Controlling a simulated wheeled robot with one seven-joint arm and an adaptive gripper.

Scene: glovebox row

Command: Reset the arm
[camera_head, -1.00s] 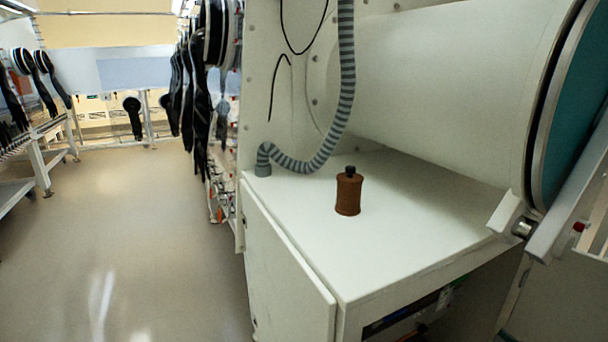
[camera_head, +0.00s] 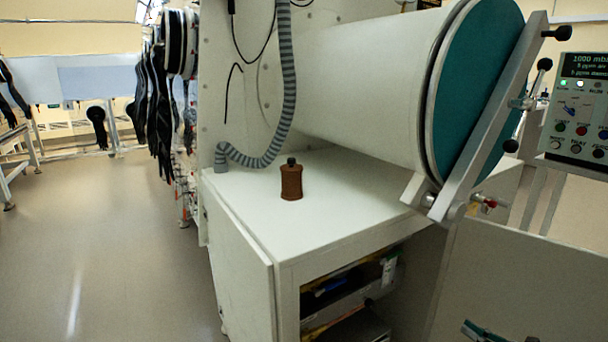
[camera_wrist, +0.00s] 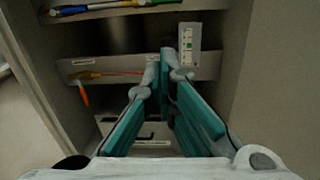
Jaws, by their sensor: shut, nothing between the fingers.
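My gripper (camera_wrist: 166,62) shows in the wrist view with its teal-lined fingers drawn together at the tips. It is shut with nothing between the fingers. The fingers point into an open compartment, over white-fronted boxes or drawers; I cannot tell how far away these are. In the head view, a small teal and dark part (camera_head: 480,331) shows at the bottom edge, perhaps of my gripper. The rest of my arm is out of that view.
A brown bottle (camera_head: 291,180) with a black cap stands on the white cabinet top (camera_head: 245,200), below the large airlock cylinder (camera_head: 365,85). A control panel (camera_head: 580,110) is at the right. An orange-handled tool (camera_wrist: 82,92) lies in the compartment. Open floor (camera_head: 110,240) is at left.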

